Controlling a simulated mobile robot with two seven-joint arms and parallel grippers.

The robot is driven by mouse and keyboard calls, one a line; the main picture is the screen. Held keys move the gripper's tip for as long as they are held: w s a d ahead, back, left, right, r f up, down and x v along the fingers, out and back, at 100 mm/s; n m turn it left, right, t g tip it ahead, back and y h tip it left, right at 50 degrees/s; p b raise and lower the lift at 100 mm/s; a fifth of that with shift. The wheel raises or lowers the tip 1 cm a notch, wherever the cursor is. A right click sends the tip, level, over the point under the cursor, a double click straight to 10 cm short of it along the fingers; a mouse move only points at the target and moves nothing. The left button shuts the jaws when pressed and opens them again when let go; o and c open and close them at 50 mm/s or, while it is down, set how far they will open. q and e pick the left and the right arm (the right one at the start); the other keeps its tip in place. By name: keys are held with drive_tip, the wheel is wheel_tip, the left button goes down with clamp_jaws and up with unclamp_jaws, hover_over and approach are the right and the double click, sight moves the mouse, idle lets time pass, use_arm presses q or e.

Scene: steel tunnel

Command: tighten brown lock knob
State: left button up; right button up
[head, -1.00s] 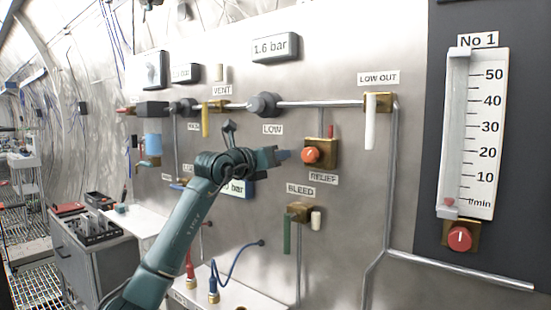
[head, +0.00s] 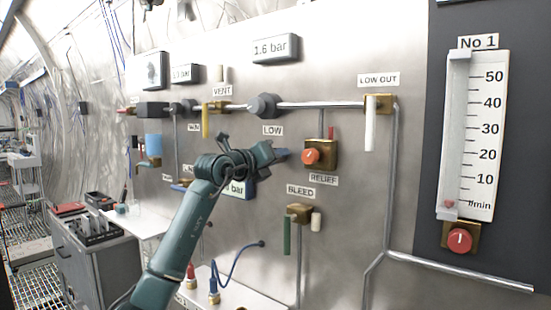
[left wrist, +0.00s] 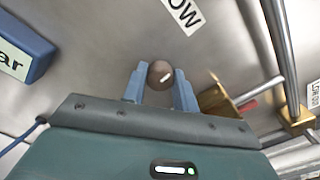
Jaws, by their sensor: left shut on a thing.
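The brown lock knob (left wrist: 159,73) is round, with a short white mark that runs slanted. It sits between the two blue fingers of my left gripper (left wrist: 160,88) in the left wrist view, and the gripper is shut on it. In the head view my left gripper (head: 281,155) reaches the steel panel below the LOW label, and the brown knob is hidden there. My right gripper is in neither view.
The orange-red RELIEF knob (head: 311,156) on its brass block is close to the right of my gripper. A blue-framed bar display (head: 238,189) is behind my wrist. The BLEED valve (head: 300,212) with its green handle is below. Pipes (head: 325,104) run above.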

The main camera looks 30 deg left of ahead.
use_arm(q)
drive_tip(key=o, duration=1)
drive_tip(key=shift+c, duration=0.2)
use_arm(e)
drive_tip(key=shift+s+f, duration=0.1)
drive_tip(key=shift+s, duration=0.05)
use_arm(q)
drive_tip(key=s+a+b, duration=0.1)
drive_tip(key=s+b, duration=0.2)
drive_tip(key=s, duration=1)
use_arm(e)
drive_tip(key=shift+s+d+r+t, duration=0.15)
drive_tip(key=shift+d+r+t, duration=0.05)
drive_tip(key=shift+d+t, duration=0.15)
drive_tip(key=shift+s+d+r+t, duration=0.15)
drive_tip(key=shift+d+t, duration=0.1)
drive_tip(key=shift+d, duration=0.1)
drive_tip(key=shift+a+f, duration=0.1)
